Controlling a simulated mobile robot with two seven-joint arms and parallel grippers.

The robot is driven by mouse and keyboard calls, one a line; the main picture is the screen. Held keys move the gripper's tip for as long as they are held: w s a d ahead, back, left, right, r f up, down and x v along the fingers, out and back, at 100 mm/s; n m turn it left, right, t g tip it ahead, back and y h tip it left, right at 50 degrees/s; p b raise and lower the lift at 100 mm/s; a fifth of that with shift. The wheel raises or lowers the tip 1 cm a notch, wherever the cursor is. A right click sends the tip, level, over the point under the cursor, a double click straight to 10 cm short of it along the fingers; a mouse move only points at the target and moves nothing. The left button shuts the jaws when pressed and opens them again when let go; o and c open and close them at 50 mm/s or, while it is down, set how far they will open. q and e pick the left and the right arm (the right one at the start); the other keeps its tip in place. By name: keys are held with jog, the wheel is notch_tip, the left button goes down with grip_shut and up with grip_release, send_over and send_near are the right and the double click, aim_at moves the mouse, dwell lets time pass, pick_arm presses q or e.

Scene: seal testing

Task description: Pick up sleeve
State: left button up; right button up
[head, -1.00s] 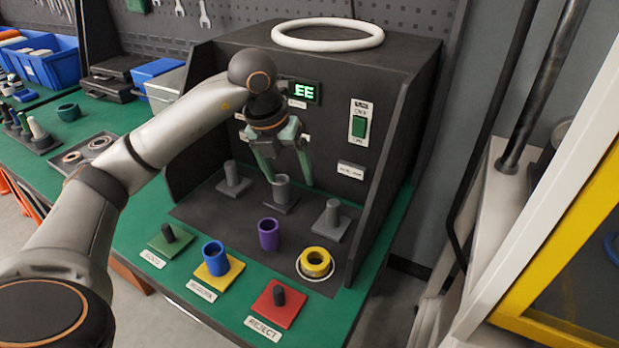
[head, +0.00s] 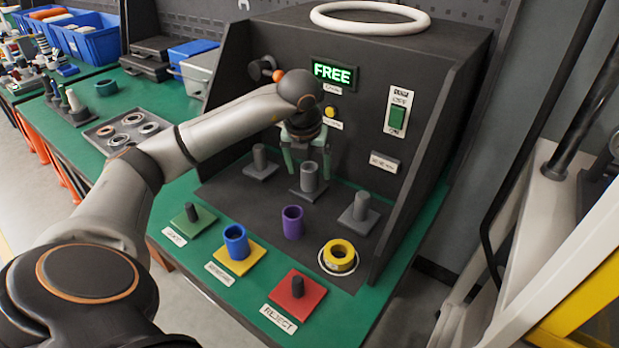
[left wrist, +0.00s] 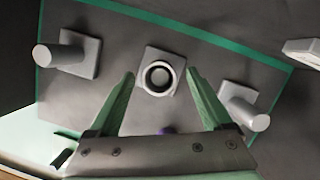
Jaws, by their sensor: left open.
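A grey hollow sleeve (head: 309,177) stands upright on the middle square base inside the dark test bench. In the left wrist view its round open top (left wrist: 160,77) faces the camera. My left gripper (head: 308,168) is open, with its green fingers pointing down, one on each side of the sleeve's top. In the left wrist view the fingertips lie left and right of the sleeve with a gap on both sides. A blue sleeve (head: 236,242) stands on a yellow pad, and a purple sleeve (head: 292,222) stands near the bench's front. My right gripper is not in view.
Grey posts stand left (head: 260,160) and right (head: 361,207) of the middle base. A yellow ring (head: 339,255) lies at front right. A green pad (head: 189,222) and red pad (head: 298,297) bear dark pegs. The bench's side wall (head: 435,165) rises at right. The display (head: 334,74) reads FREE.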

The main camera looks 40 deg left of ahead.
pick_arm(q)
jog(key=shift+x, duration=0.95)
grip_shut()
jog(key=shift+r, duration=0.1)
